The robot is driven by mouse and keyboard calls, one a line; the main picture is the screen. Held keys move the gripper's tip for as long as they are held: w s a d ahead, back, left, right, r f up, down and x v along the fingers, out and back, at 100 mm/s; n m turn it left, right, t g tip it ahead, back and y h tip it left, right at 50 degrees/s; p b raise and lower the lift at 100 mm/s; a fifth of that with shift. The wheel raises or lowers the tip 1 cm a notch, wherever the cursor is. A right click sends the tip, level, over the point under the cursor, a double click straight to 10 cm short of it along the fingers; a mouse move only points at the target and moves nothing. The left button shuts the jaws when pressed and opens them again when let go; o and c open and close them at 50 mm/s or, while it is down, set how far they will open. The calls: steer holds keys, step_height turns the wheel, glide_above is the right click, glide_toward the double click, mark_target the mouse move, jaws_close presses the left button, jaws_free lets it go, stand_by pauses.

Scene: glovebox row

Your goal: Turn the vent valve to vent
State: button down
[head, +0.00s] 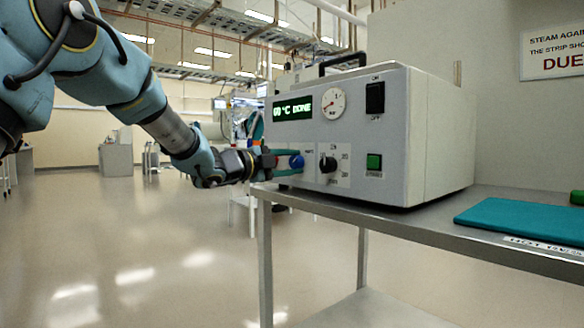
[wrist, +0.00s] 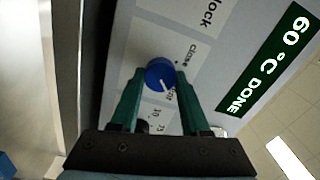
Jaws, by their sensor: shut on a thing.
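The vent valve is a blue round knob (head: 297,161) low on the left of the grey machine's front panel (head: 313,140). In the wrist view the knob (wrist: 158,71) has a white pointer line slanting down and to the right, towards a partly covered label. A label reading "close" stands to the right of the knob. My gripper (head: 286,160) reaches in from the left. In the wrist view its two green fingers (wrist: 160,80) are shut on the knob, one on each side.
The machine's display (head: 293,108) reads "60 °C DONE". A black dial (head: 328,164), a gauge (head: 333,103), a power switch (head: 375,98) and a green button (head: 374,161) are nearby. A teal mat (head: 525,217) lies on the metal table (head: 420,222). The floor at left is clear.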

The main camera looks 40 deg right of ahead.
steer(key=shift+f, duration=0.1)
stand_by(0.3)
steer(key=shift+c, duration=1.9)
jaws_free()
steer(key=a+p, duration=0.1)
steer(key=a, duration=1)
steer(key=shift+w+p, duration=0.3)
